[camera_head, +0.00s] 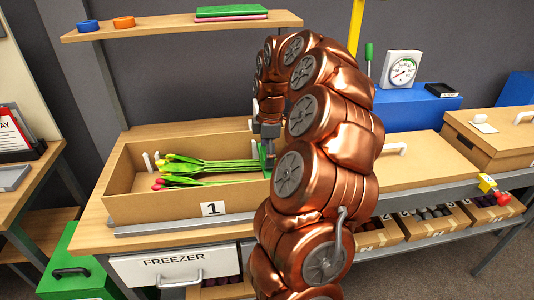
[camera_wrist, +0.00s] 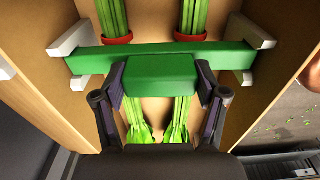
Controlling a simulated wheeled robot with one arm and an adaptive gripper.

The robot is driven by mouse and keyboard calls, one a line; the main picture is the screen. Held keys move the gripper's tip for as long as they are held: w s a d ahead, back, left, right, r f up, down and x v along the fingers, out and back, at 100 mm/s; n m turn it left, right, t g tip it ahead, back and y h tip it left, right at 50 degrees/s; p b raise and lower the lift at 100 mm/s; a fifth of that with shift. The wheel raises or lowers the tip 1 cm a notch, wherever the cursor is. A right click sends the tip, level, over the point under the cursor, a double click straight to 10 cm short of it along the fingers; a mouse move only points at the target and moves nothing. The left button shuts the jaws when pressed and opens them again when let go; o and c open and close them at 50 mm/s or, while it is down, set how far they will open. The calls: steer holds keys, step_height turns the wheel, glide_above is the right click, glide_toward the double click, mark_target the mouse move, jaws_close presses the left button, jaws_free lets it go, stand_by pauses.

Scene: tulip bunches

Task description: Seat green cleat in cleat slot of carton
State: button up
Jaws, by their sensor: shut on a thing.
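The green cleat (camera_wrist: 160,72) is a bar with a raised middle block, lying across the carton (camera_head: 125,208) in the wrist view. My gripper (camera_wrist: 160,78) is shut on that block, one dark finger at each side. White slot pieces stand at the left wall (camera_wrist: 72,40) and right wall (camera_wrist: 250,32). The bar's ends lie between the upper and lower white pieces; I cannot tell how deep they sit. In the head view, a little of the cleat (camera_head: 264,157) shows below my gripper (camera_head: 268,145); my arm hides the carton's right end.
Tulip bunches (camera_head: 205,165) lie in the carton; their green stems (camera_wrist: 112,18) with red bands pass beneath the cleat. A closed cardboard box (camera_head: 405,160) stands to the right. A shelf (camera_head: 180,27) hangs above. A blue box (camera_head: 415,108) with a dial is behind.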

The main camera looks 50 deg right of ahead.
steer(key=o, duration=1.3)
steer(key=shift+o, duration=0.2)
step_height(320, 180, up, 12)
steer(key=shift+s+d, duration=0.2)
steer(key=shift+d, duration=0.1)
